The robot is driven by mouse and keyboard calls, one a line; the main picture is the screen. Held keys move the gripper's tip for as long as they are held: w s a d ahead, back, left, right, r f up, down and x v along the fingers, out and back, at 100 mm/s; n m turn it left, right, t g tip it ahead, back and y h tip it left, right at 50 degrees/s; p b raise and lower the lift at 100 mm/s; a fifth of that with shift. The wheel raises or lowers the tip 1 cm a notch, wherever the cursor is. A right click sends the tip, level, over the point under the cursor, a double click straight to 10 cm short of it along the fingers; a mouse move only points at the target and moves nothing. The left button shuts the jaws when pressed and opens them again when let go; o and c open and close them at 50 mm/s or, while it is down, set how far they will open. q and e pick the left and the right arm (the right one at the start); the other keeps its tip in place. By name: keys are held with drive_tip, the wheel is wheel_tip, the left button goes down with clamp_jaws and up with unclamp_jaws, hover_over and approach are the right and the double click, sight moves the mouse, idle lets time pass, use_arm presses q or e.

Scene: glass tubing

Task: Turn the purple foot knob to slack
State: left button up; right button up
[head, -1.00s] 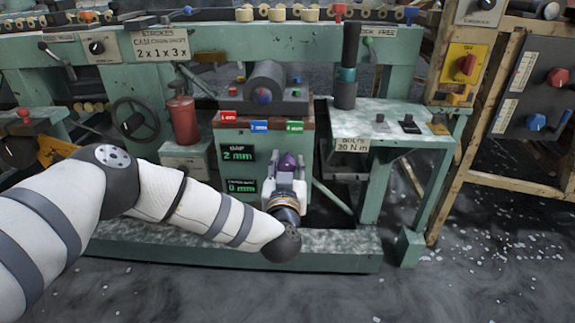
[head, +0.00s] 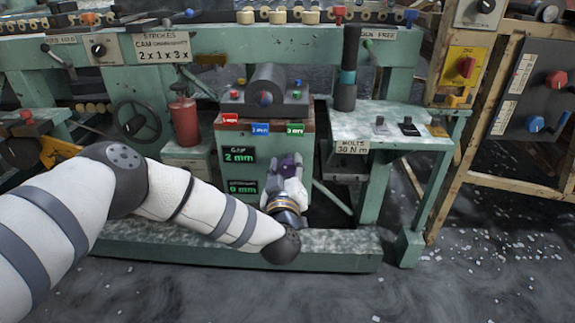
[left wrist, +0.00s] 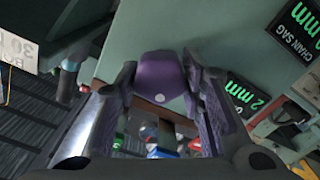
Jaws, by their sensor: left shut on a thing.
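The purple foot knob (head: 290,162) is on the front of the green central pedestal, partly hidden by my gripper in the head view. My left gripper (head: 287,172) is shut on it and tilted. In the left wrist view the knob (left wrist: 158,78) sits between the two fingers (left wrist: 160,88), one on each side. Two displays are left of the knob in the head view: the upper GAP display (head: 238,155) reads 2 mm, and the lower, which the wrist view labels CHAIN SAG, (head: 243,187) reads 0 mm. My right gripper is not in view.
A side table (head: 390,130) with a bolts sign stands to the right, a red canister (head: 184,120) to the left. A green base beam (head: 335,243) runs below my gripper.

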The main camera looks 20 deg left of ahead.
use_arm(q)
drive_tip(key=n, duration=0.5)
drive_tip(key=shift+a+f+n, duration=0.1)
drive_tip(key=shift+f+n, duration=0.05)
drive_tip(key=shift+n, duration=0.15)
drive_tip(key=n, duration=0.5)
drive_tip(key=shift+f+n+b, duration=0.15)
drive_tip(key=shift+n+b, duration=0.15)
drive_tip(key=shift+b, duration=0.05)
drive_tip(key=n+b, duration=0.1)
drive_tip(key=n, duration=0.4)
drive_tip(key=shift+f, duration=0.1)
drive_tip(key=n+b, duration=0.2)
drive_tip(key=n, duration=0.3)
drive_tip(key=shift+n, duration=0.3)
drive_tip(key=o, duration=1.1)
drive_tip(key=shift+s, duration=0.1)
